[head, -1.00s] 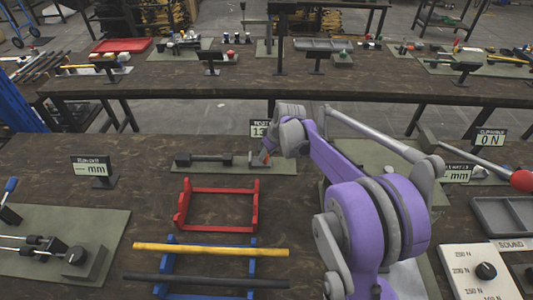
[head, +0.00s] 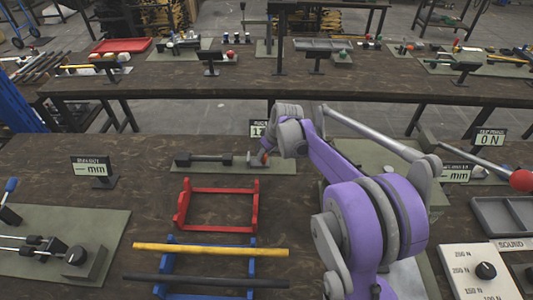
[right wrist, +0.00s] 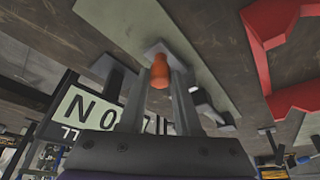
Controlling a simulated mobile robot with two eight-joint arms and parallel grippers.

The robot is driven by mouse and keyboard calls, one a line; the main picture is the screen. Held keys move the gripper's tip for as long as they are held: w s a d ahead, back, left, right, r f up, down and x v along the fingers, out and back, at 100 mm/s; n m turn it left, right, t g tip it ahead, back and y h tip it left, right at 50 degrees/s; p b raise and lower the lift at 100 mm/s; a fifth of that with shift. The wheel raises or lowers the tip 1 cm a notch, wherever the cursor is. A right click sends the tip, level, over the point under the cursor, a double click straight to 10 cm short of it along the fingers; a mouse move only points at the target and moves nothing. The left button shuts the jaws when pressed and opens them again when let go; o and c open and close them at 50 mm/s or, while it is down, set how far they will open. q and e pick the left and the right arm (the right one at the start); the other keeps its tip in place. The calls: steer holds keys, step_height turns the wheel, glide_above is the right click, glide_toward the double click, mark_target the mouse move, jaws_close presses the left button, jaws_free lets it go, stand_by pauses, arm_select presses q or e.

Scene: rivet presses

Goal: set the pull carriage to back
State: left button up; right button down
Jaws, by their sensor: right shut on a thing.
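An orange knob (right wrist: 159,72) stands on a small light plate in the right wrist view. It shows as a small orange spot beside my right gripper (head: 267,150) in the head view. My right gripper is shut on this knob, with a finger on each side. A small grey block (head: 254,161) sits by the knob at the right end of a dark bar fixture (head: 205,159). I take the knob and block for the pull carriage; its direction marks cannot be read. My purple right arm hides what lies to the right. My left gripper is not in view.
A red cradle (head: 218,230) stands in front of the fixture's mat. A blue rack (head: 163,291) with yellow and black rods lies nearer. A small display (head: 258,130) stands behind the mat, partly hidden. A dial panel (head: 480,270) is at the right.

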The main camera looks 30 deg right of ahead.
mark_target(249, 157)
steer(key=w+a, duration=0.1)
steer(key=a, duration=0.2)
steer(key=w+a, duration=0.1)
steer(key=shift+w+a, duration=0.2)
steer(key=shift+w, duration=0.15)
steer(key=c, duration=0.6)
jaws_free()
steer(key=shift+a, duration=0.1)
steer(key=shift+s+r, duration=0.1)
steer(key=v, duration=1)
steer(key=shift+s+r, duration=0.15)
steer(key=shift+r, duration=0.1)
